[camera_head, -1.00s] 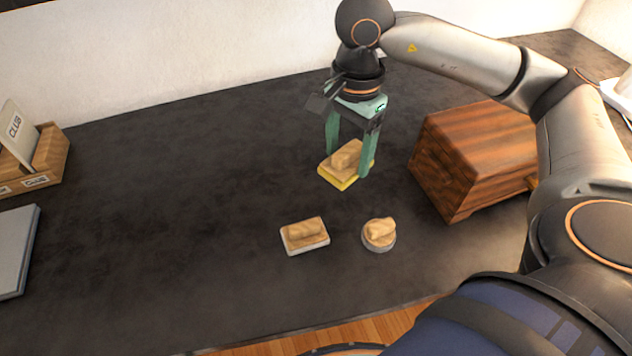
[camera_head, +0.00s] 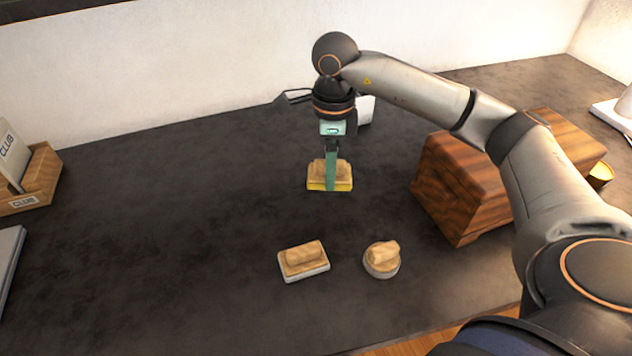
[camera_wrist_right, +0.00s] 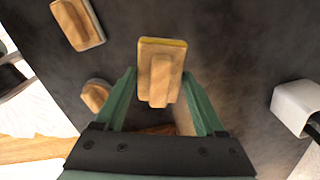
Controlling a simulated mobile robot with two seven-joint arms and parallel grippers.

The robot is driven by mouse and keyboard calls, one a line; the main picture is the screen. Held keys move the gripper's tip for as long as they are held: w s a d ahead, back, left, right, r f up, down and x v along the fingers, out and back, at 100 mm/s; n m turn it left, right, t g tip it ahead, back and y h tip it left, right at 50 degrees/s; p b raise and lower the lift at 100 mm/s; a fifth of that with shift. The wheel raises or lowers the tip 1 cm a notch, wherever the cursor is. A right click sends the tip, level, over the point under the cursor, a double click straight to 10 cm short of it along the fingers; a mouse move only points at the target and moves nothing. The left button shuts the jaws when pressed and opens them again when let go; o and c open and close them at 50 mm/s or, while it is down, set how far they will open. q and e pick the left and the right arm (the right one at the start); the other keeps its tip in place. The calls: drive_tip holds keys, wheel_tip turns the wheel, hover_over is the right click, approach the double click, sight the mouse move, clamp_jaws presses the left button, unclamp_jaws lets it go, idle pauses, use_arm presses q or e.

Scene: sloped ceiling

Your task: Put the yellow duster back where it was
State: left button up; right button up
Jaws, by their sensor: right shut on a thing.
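The yellow duster (camera_head: 343,184), a wooden block with a wooden grip on a yellow pad, is in my right gripper (camera_head: 331,180) near the middle of the head view. The gripper points down with its green fingers shut on the duster. In the right wrist view the duster (camera_wrist_right: 160,70) lies between the fingertips. I cannot tell whether it touches the table or hangs just above it. Two similar dusters with pale pads stand nearer to me: a rectangular one (camera_head: 303,262) and a round one (camera_head: 381,260). My left gripper is not in view.
A wooden box (camera_head: 460,190) stands on the dark table (camera_head: 180,220) to the right, with a small yellow item (camera_head: 600,174) beyond its right side. A wooden holder with CLUB cards (camera_head: 35,185) is at the left. The table's left middle is bare.

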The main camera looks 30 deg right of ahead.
sight(316, 173)
drive_tip(key=w+f, duration=0.2)
drive_tip(key=f, duration=0.1)
drive_tip(key=w+f, duration=0.1)
drive_tip(key=shift+w+a+f, duration=0.2)
drive_tip(key=shift+a+f, duration=0.05)
drive_tip(key=shift+a, duration=0.15)
drive_tip(key=shift+f, duration=1.6)
drive_tip(key=shift+f, duration=0.15)
drive_tip(key=o, duration=1.3)
wheel_tip(316, 173, up, 12)
drive_tip(key=shift+r, duration=0.2)
